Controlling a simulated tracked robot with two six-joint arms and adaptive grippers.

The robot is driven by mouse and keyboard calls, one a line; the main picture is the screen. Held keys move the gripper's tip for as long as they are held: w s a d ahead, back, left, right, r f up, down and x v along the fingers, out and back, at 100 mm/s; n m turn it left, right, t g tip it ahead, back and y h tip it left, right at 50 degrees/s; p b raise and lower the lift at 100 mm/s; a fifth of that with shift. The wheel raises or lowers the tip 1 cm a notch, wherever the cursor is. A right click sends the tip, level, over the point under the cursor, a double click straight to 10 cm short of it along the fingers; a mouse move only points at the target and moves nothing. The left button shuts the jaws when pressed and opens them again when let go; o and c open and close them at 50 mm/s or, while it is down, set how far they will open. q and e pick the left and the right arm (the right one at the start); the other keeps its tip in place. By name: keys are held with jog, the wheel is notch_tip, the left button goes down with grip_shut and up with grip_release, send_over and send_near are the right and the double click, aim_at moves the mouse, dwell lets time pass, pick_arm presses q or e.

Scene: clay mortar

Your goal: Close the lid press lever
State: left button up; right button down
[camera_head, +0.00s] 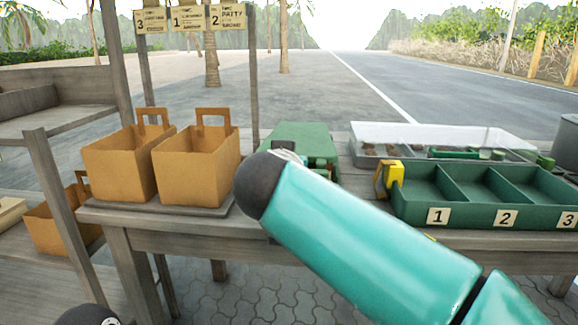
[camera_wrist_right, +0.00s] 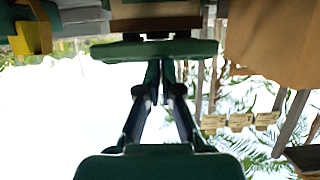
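A green box-like object (camera_head: 300,142), likely the lid press, stands on the table behind my right arm, and its front and lower part are hidden. No lever can be made out clearly in the head view. My teal right arm crosses the front of the table and hides its own gripper there. In the right wrist view, which is upside down, my right gripper (camera_wrist_right: 160,72) has its dark fingertips close together, with nothing clear between them. The tips are at or very near a wide green slab (camera_wrist_right: 115,50); contact cannot be told. My left gripper is not in view.
Two brown paper bags (camera_head: 118,165) (camera_head: 194,168) stand left of the green box. A green tray (camera_head: 480,213) with numbered compartments and a yellow piece (camera_head: 392,178) at its left end lies right. A clear bin (camera_head: 440,135) is behind it. A wooden post (camera_head: 65,215) stands left.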

jog(key=s, duration=0.9)
jog(key=shift+s+r, duration=0.15)
jog(key=shift+s, duration=0.05)
